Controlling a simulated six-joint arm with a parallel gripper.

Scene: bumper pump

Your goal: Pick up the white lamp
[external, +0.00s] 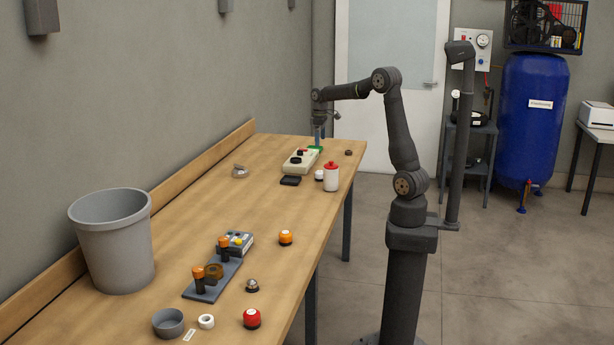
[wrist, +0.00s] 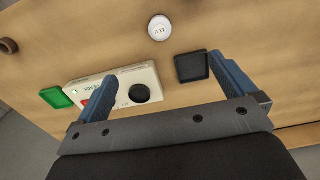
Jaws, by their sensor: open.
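The white lamp (external: 319,175) is a small round piece with a white top and dark base, on the bench beside a white bottle with a red cap (external: 331,178). In the wrist view the lamp (wrist: 159,28) shows from above as a white disc marked "12 V", near the top edge, beyond my fingertips. My gripper (external: 318,136) is at the far end of the bench, above and behind the beige control box, apart from the lamp. In the wrist view my gripper (wrist: 162,72) has its two blue fingers wide apart, with nothing held.
The beige box (external: 300,161) with a black knob, a black square tray (external: 290,181) and a green piece (external: 315,148) lie near the lamp. A clear dome (external: 240,171) sits left. A grey bin (external: 112,240), orange lamp (external: 286,237) and red lamp (external: 252,318) stand nearer.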

